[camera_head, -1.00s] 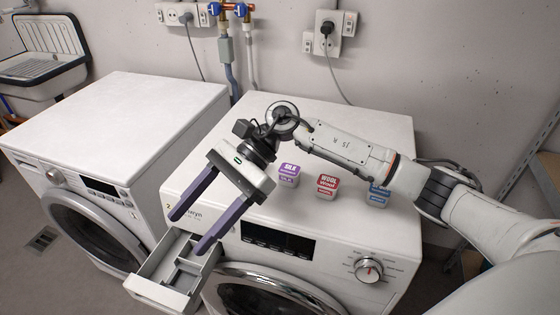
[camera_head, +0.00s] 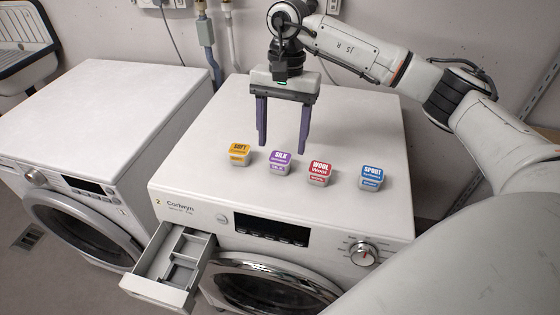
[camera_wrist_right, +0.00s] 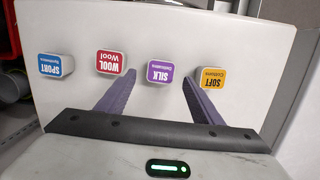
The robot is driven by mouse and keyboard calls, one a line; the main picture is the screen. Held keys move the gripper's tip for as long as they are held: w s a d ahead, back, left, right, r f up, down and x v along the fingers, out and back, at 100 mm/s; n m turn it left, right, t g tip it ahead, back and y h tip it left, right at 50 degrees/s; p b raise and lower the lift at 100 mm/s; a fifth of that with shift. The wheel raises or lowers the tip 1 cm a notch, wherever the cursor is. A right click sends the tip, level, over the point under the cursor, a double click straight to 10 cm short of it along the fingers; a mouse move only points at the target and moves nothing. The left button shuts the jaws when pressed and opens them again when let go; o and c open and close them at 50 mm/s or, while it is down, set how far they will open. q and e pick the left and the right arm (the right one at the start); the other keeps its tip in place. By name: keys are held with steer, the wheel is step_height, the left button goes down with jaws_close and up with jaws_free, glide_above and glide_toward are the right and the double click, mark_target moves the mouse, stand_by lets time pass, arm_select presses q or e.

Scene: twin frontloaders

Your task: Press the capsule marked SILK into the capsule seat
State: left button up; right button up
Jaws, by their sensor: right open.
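The purple capsule marked SILK (camera_head: 279,162) stands upright on top of the right machine, between the yellow SOFT capsule (camera_head: 239,155) and the red WOOL capsule (camera_head: 319,173). My right gripper (camera_head: 282,143) is open and empty, its two purple fingers pointing down just behind the SILK capsule. In the right wrist view the SILK capsule (camera_wrist_right: 160,72) appears between the fingers (camera_wrist_right: 160,82), beyond their tips or near them. The detergent drawer (camera_head: 172,266) of the right machine is pulled out, with grey compartments inside. I cannot tell for certain which part is the capsule seat. My left gripper is out of view.
A blue SPORT capsule (camera_head: 371,178) stands to the right of WOOL on the same white top (camera_head: 215,130). The left machine (camera_head: 95,115) has a clear top. A dial (camera_head: 363,254) and display are on the right machine's front.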

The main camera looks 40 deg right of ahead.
mark_target(280, 157)
steer(key=f, duration=0.4)
steer(key=shift+s+a+p, duration=0.2)
steer(key=shift+a+p, duration=0.1)
steer(key=shift+a, duration=0.05)
steer(key=c, duration=1.1)
steer(key=shift+r, duration=0.1)
steer(key=shift+c, duration=0.2)
